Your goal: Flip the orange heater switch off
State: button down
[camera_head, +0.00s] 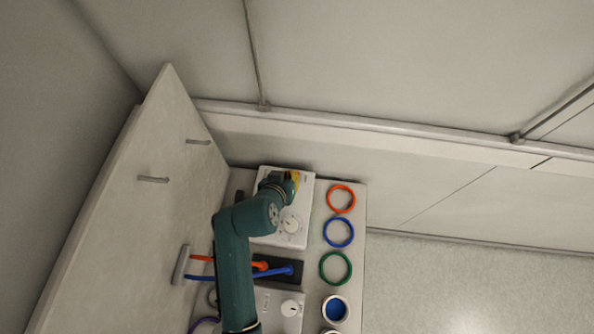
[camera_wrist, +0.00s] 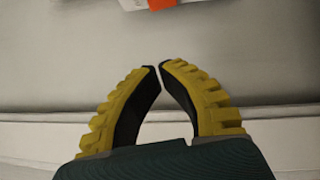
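The white heater unit (camera_head: 267,236) with a round dial (camera_head: 291,224) stands on the bench in the head view. My gripper (camera_head: 292,179) is over its far end and covers part of it. A small orange and yellow patch shows beside the gripper there. In the wrist view, an orange piece (camera_wrist: 162,4) on a white part is cut off by the top edge, beyond my fingertips and apart from them. My gripper's yellow and black fingers (camera_wrist: 160,66) have their tips together, with nothing between them. I cannot make out the switch's position.
Orange (camera_head: 341,186), blue (camera_head: 323,234) and green (camera_head: 323,273) rings lie to the right. A dark block (camera_head: 297,280) with orange and blue tubes is nearer, beside a second white unit (camera_head: 268,302). A panel with handles (camera_head: 153,180) rises at left.

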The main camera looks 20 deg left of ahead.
jog(key=b+x, duration=0.1)
jog(key=x, duration=0.9)
jog(key=shift+f+b, duration=0.1)
jog(key=shift+b, duration=0.3)
jog(key=f, duration=0.2)
jog(key=shift+d+f, duration=0.25)
jog(key=shift+f, duration=0.6)
